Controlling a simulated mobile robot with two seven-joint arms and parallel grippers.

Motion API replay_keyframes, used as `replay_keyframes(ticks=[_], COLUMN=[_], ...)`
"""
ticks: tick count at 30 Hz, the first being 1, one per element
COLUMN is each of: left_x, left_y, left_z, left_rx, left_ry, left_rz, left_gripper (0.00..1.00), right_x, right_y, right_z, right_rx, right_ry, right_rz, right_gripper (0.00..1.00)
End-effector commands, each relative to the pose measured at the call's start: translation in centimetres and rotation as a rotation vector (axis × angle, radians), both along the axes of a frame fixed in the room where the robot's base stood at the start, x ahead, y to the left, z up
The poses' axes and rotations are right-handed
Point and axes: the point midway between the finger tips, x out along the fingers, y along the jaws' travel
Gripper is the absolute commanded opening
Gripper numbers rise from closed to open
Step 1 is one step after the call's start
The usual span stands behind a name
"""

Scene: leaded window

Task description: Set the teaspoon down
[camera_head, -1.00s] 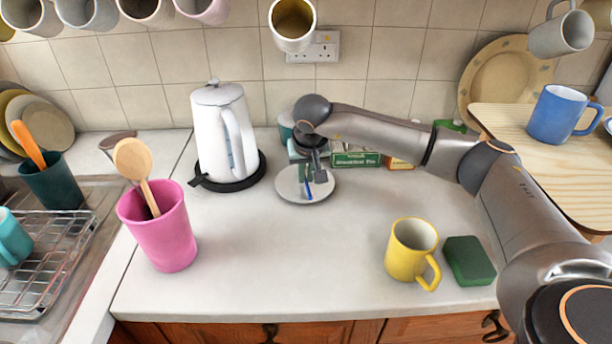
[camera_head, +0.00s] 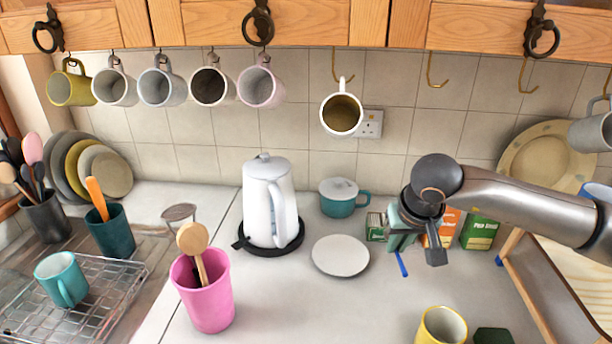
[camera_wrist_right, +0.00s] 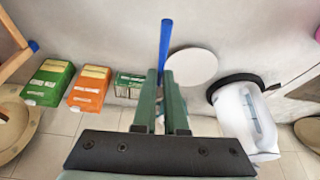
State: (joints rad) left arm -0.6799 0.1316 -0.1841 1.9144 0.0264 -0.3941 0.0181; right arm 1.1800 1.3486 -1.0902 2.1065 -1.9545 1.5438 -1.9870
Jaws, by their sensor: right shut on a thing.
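The teaspoon (camera_head: 401,263) shows as a thin blue handle below my right gripper (camera_head: 400,243) in the head view. In the right wrist view the blue handle (camera_wrist_right: 166,45) sticks out beyond the green fingers (camera_wrist_right: 161,95), which are shut on it. The rest of the spoon is hidden by the gripper. The spoon is to the right of a round white plate (camera_head: 340,256), clear of it. I cannot tell whether the spoon touches the worktop. My left gripper is not in view.
A white kettle (camera_head: 270,205) and a teal mug with a white top (camera_head: 343,198) stand behind the plate. Tea boxes (camera_head: 480,232) stand behind the gripper. A yellow mug (camera_head: 441,326) and pink pot (camera_head: 208,300) are nearer. The worktop (camera_head: 320,310) in front is clear.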

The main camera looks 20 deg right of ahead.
Motion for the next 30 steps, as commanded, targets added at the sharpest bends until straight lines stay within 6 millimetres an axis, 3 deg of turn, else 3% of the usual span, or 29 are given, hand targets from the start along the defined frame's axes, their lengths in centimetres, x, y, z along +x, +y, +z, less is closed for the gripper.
replay_keyframes(ticks=[5, 12, 18, 22, 30], left_x=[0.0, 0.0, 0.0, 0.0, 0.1], left_y=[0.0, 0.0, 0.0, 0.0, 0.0], left_z=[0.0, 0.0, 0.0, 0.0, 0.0], left_rx=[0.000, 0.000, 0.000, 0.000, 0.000], left_ry=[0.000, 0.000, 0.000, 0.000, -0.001], left_rz=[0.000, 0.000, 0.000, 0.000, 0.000], left_gripper=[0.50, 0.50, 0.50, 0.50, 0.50], right_x=[-0.2, -2.0, -4.1, -4.7, -4.7], right_y=[1.9, 11.1, 16.5, 17.7, 17.8], right_z=[-0.7, -3.4, -4.4, -4.5, -4.5], right_rx=[-0.003, -0.015, -0.004, 0.001, 0.001], right_ry=[0.008, 0.021, 0.006, 0.000, -0.001], right_rz=[0.047, 0.271, 0.405, 0.437, 0.437], right_gripper=[0.00, 0.00, 0.00, 0.00, 0.00])
